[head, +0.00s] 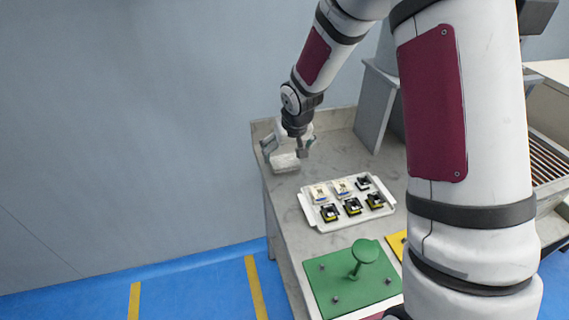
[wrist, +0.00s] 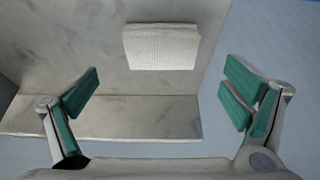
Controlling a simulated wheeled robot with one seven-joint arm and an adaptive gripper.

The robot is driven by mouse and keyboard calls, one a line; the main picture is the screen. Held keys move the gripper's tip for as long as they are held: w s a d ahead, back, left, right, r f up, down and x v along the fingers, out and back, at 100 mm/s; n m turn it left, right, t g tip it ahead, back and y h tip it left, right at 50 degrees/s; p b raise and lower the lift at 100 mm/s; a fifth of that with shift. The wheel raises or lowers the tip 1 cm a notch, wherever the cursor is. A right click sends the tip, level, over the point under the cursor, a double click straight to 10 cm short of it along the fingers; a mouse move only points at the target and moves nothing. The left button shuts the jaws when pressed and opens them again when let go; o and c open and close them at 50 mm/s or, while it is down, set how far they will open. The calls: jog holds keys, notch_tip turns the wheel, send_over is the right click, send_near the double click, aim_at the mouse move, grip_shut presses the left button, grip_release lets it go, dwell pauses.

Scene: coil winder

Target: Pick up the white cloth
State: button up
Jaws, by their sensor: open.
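The white cloth (wrist: 161,47) is a folded, textured rectangle lying on the marbled worktop, at the upper middle of the wrist view. In the head view the cloth (head: 286,163) lies near the worktop's far left corner. My gripper (wrist: 160,92) is open and empty, its green-padded fingers spread wider than the cloth. In the head view my gripper (head: 288,146) is over that corner, around or just above the cloth. I cannot tell the exact height gap. The fingers do not appear to touch the cloth.
A white tray (head: 312,214) with several small black, yellow and white parts stands nearer on the worktop (head: 285,208). A green plate (head: 322,277) with a green mushroom-shaped knob (head: 366,251) is in front of it. A raised edge borders the worktop. A grey panel (head: 375,108) stands at right.

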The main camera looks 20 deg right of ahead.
aim_at(285, 160)
jog(key=x, duration=0.5)
jog(key=shift+b, duration=0.35)
jog(key=shift+s, duration=0.1)
jog(key=c, duration=1.1)
